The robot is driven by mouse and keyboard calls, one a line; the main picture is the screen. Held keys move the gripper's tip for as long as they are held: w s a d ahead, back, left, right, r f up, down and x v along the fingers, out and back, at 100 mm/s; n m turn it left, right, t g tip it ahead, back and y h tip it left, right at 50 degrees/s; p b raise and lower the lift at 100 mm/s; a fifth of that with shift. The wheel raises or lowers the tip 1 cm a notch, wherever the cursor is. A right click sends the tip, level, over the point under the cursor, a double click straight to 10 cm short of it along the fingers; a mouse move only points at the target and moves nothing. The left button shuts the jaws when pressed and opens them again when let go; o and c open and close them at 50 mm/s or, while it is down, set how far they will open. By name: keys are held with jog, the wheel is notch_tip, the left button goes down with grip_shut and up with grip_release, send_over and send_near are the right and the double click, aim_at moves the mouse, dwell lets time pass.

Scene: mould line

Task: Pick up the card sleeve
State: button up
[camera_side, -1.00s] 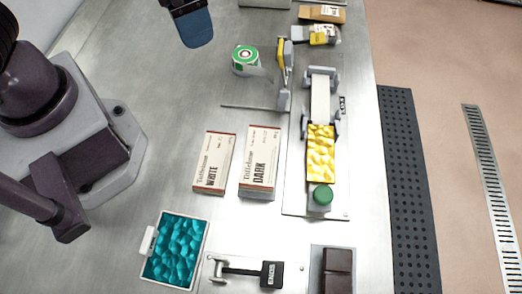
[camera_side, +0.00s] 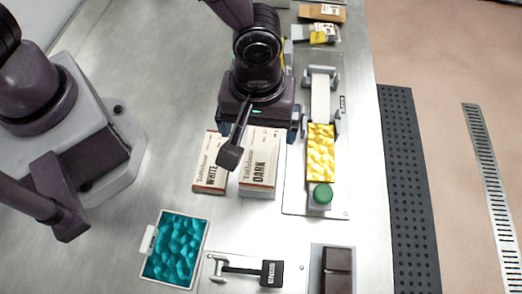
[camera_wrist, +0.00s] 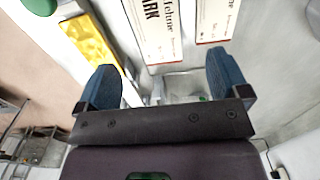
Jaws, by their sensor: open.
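Two flat cream card sleeves lie side by side on the steel table, the one marked WHITE (camera_side: 207,176) on the left and the one marked DARK (camera_side: 258,177) on the right. My gripper (camera_side: 258,124) is above their far ends and hides those parts in the side view. In the wrist view, the blue fingers of my gripper (camera_wrist: 166,80) are wide apart with no sleeve between them. The DARK sleeve (camera_wrist: 157,28) and the WHITE sleeve (camera_wrist: 214,20) show at the top there, beyond the fingers.
A gold slab (camera_side: 321,154) and a green button (camera_side: 322,194) sit on the fixture at right. A teal tray (camera_side: 174,248), a black-handled clamp (camera_side: 270,273) and a brown mould (camera_side: 337,270) are in front. Bare table (camera_side: 110,215) lies at left.

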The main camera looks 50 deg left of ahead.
aim_at(261, 153)
notch_tip(261, 153, down, 8)
jog(key=shift+w+d+f, duration=0.1)
jog(key=shift+w, duration=0.05)
jog(key=c, duration=1)
